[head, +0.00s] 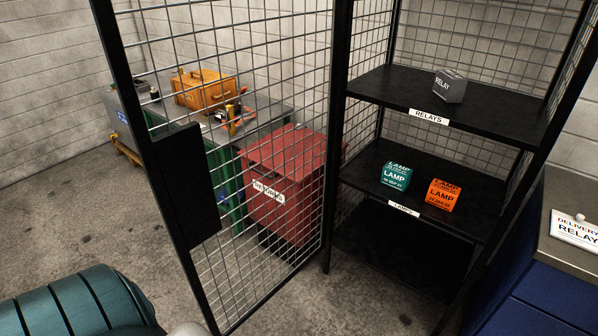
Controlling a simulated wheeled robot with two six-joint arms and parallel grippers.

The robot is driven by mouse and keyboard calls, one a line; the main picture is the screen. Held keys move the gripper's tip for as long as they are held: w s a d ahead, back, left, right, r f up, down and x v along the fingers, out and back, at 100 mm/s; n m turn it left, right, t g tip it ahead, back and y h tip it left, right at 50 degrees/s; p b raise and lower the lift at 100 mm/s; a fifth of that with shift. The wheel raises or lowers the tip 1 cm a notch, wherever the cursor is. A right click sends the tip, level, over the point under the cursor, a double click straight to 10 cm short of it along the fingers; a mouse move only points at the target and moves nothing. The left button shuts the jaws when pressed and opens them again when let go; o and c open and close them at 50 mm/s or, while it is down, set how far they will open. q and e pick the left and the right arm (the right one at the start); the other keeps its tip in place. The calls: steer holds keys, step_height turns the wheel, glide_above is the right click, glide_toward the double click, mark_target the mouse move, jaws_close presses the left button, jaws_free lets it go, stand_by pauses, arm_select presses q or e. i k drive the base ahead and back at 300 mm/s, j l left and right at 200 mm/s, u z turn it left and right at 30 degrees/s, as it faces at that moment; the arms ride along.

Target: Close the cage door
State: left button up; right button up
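The cage door (262,180) is a black frame with wire mesh, standing open on the left of the cage. Its hinge side is at the cage's front left post (340,130). A black lock plate (186,187) is on its free edge, towards me. The cage (465,150) is open at the front. Its upper shelf holds a grey relay box (450,86). Its middle shelf holds a teal lamp box (396,177) and an orange lamp box (443,194). Neither of my grippers is in view.
Behind the door stand a red bin (285,165) and a green workbench (215,125) with an orange toolbox (203,90). A dark green ribbed object (75,305) is at the lower left. A blue cabinet (545,290) with a delivery sign stands at the right.

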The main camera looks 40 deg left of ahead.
mark_target(174, 163)
steer(key=j+z, duration=0.45)
steer(key=j, duration=1.6)
